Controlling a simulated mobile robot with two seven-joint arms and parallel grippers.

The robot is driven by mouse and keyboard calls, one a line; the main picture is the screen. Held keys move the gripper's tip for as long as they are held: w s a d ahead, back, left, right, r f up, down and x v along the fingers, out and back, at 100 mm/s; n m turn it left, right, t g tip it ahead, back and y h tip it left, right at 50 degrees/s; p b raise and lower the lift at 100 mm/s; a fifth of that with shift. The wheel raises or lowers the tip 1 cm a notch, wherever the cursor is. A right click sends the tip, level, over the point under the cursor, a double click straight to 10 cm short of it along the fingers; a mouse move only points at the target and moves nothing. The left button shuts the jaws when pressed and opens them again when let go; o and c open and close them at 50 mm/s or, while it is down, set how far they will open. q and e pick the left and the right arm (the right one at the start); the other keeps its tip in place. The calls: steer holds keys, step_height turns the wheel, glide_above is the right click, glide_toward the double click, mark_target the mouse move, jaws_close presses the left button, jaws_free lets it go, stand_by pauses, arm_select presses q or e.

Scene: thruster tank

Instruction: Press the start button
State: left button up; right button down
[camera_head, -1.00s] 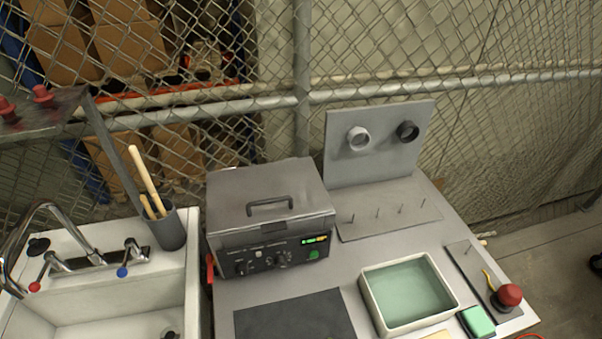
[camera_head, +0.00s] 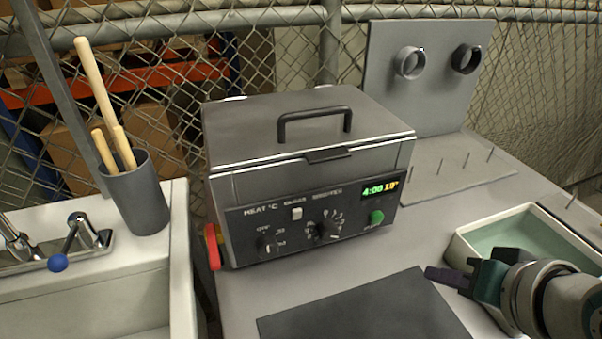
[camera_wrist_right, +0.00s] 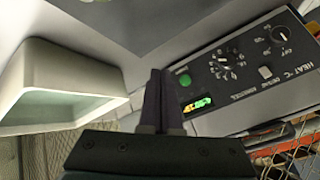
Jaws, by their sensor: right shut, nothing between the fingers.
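The green start button (camera_head: 376,217) is on the right side of the front panel of a grey lidded tank (camera_head: 300,170), below a lit display (camera_head: 380,189). The button also shows in the right wrist view (camera_wrist_right: 185,80), just right of the fingertips in that picture. My right gripper (camera_head: 430,272) is shut and empty. In the head view it is below and right of the button, apart from it, over the table in front of the tray. Its dark fingers (camera_wrist_right: 158,85) show side by side in the wrist view. My left gripper is not in view.
A white tray with a green inside (camera_head: 470,246) is right of the tank, behind my right arm. A dark mat (camera_head: 360,310) lies in front of the tank. A red handle (camera_head: 212,247) is at the tank's left. A cup with wooden sticks (camera_head: 136,195) stands by the sink.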

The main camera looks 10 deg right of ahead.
mark_target(377, 218)
steer(key=w+f, duration=0.1)
steer(key=w+f+b, duration=0.1)
steer(key=f, duration=0.1)
steer(key=shift+a+m, duration=0.2)
steer(key=shift+m, duration=0.1)
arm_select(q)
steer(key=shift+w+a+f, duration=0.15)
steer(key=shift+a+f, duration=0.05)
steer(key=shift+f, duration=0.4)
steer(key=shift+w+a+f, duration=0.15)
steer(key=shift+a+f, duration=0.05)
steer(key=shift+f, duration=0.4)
arm_select(e)
steer(key=shift+s+r, duration=0.1)
steer(key=shift+r, duration=0.05)
